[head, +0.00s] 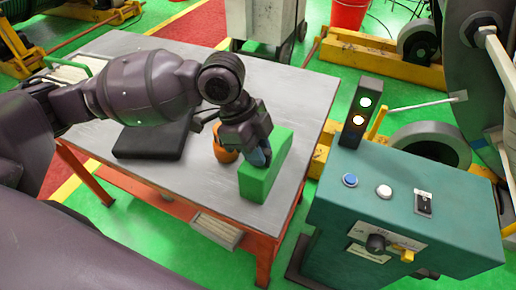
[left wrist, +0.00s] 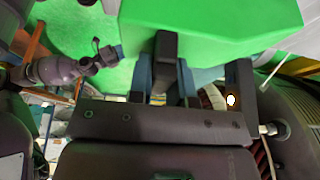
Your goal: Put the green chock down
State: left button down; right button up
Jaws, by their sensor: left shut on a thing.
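The green chock (head: 262,181) is a wedge-like block over the right part of the grey table (head: 205,185). My left gripper (head: 258,152) is shut on it, with the fingers against its side. I cannot tell whether the chock's underside touches the tabletop. In the left wrist view the chock (left wrist: 215,25) fills the top, beyond my left gripper's fingers (left wrist: 200,75). My right gripper (left wrist: 104,57) shows small at the left of that view, away from the chock; its jaws are too small to read. It is not seen in the head view.
An orange cup (head: 223,149) stands just left of the chock, partly behind my gripper. A dark flat slab (head: 150,145) lies on the table's left part. A teal control console (head: 400,205) with a signal light (head: 361,110) stands close to the table's right. Bare tabletop lies in front and behind.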

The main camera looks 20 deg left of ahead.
pick_arm(q)
jog(key=c, duration=1.2)
grip_release()
jog(key=shift+f, duration=0.1)
jog(key=shift+c, duration=0.2)
jog(key=shift+o, duration=1)
pick_arm(e)
jog(key=shift+f, duration=0.25)
pick_arm(q)
jog(key=p+v, duration=0.2)
jog(key=v, duration=1)
pick_arm(e)
jog(key=shift+s+d+r, duration=0.15)
jog(key=shift+s+r, duration=0.35)
jog(key=shift+s, duration=0.05)
jog(key=shift+w+r, duration=0.1)
